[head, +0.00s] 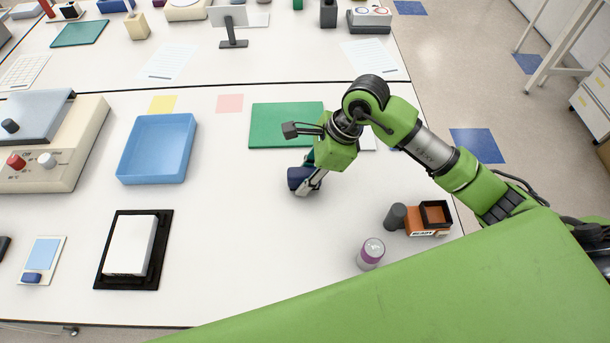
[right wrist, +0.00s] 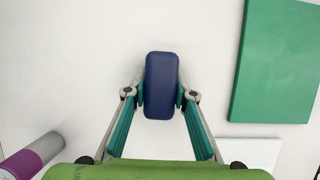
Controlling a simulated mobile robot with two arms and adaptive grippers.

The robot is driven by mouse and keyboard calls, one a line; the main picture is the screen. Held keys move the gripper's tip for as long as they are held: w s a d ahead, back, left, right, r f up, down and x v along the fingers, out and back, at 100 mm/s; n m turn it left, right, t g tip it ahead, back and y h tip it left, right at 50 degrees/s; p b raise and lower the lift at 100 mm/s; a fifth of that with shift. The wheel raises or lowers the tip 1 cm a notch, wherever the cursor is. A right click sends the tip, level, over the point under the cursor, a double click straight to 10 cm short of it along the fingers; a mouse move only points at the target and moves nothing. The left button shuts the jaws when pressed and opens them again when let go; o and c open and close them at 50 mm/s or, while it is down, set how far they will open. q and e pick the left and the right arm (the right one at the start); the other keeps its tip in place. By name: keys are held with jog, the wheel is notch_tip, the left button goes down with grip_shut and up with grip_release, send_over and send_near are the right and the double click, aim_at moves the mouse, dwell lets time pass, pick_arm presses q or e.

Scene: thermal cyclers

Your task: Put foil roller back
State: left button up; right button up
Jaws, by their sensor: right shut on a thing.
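The foil roller, a dark blue block with rounded edges (head: 295,179), is in my right gripper (head: 308,188), over the white bench just below the green mat. In the right wrist view the roller (right wrist: 162,85) stands upright in the picture between the two fingertips (right wrist: 162,95), which press on its long sides. I cannot tell whether it touches the bench. My left gripper is not in view. No marked place for the roller can be made out for sure.
The green mat (head: 285,125) lies behind the gripper. A blue tray (head: 155,149) and a black frame with a white block (head: 105,276) are to the left. A purple-grey can (head: 370,253), dark cylinder (head: 396,216) and orange box (head: 428,220) stand at right. The bench middle is clear.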

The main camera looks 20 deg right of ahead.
jog(key=shift+f, duration=0.15)
jog(key=o, duration=1)
jog(key=shift+r, duration=0.25)
jog(key=shift+d+r, duration=0.15)
jog(key=shift+r, duration=0.05)
jog(key=b+v, duration=0.2)
jog(key=v, duration=0.9)
jog(key=shift+s+d+r, duration=0.1)
jog(key=shift+r, duration=0.15)
